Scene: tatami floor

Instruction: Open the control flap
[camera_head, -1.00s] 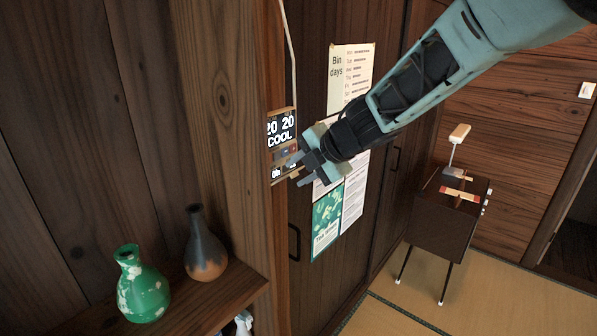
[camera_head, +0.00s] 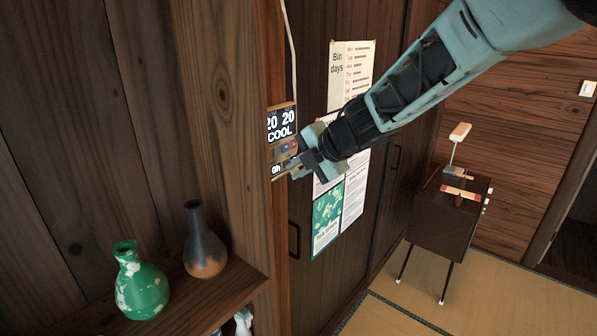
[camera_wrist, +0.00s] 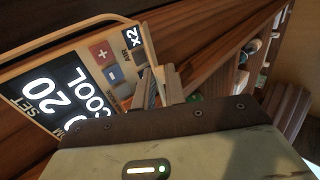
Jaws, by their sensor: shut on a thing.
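The control panel (camera_head: 281,124) is fixed to the wooden post, with a dark display reading "20 20" and "COOL". In the wrist view the panel (camera_wrist: 62,100) appears tilted, with a red plus button, a blue minus button and the labels "AIR" and "x2". My gripper (camera_head: 296,164) is at the panel's lower right part. Its fingertips (camera_wrist: 164,84) are close together at the edge beside the buttons, shut on what appears to be the control flap. The fingers hide most of the flap, and I cannot tell how far it stands open.
A green vase (camera_head: 141,283) and a dark vase (camera_head: 204,243) stand on a wooden shelf (camera_head: 225,292) below left. Posters (camera_head: 328,215) hang on the door behind my gripper.

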